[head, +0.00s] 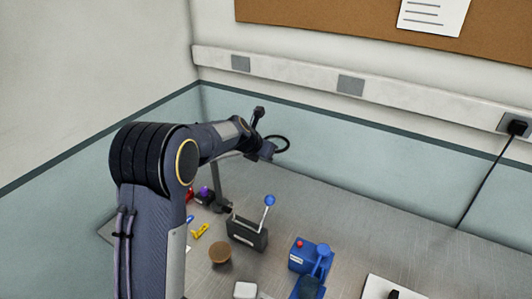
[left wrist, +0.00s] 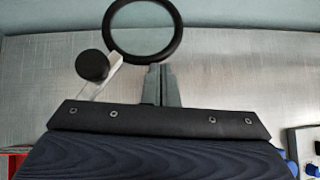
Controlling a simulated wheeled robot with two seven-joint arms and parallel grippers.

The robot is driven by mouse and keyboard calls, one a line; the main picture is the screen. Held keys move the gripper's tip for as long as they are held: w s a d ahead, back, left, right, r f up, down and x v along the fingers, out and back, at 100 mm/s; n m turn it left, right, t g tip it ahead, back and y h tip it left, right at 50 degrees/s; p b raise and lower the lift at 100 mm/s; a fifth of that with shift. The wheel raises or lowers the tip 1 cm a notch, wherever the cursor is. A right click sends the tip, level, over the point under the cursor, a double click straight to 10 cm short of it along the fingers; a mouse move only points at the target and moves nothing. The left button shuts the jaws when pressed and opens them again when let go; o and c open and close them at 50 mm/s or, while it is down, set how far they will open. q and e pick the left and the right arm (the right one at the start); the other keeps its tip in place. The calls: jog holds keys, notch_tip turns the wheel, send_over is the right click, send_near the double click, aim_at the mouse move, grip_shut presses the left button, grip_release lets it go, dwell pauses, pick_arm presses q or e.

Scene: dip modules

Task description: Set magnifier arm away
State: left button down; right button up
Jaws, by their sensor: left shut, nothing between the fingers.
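The magnifier shows as a black ring (head: 279,144) at the back, near the wall. A grey post (head: 217,185) with a dark foot stands below my forearm and seems to carry it. In the left wrist view the ring (left wrist: 178,30) is just beyond the fingertips, beside a black round knob (left wrist: 92,65) on a pale bar. My left gripper (head: 268,151) reaches in close to the ring; in the left wrist view its fingers (left wrist: 160,72) are together and empty. I cannot tell whether they touch the ring. My forearm hides part of the magnifier arm. My right gripper is out of view.
A black box with a blue-knobbed lever (head: 247,233), a brown round knob (head: 220,253) and a blue device (head: 310,258) stand on the metal bench. Small yellow (head: 200,231) and purple parts lie left. The bench at back right is clear.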

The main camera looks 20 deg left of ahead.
pick_arm(q)
jog(key=s+d+r, duration=0.4)
jog(key=r, duration=0.3)
jog(key=shift+s, duration=0.25)
jog(key=shift+f, duration=0.1)
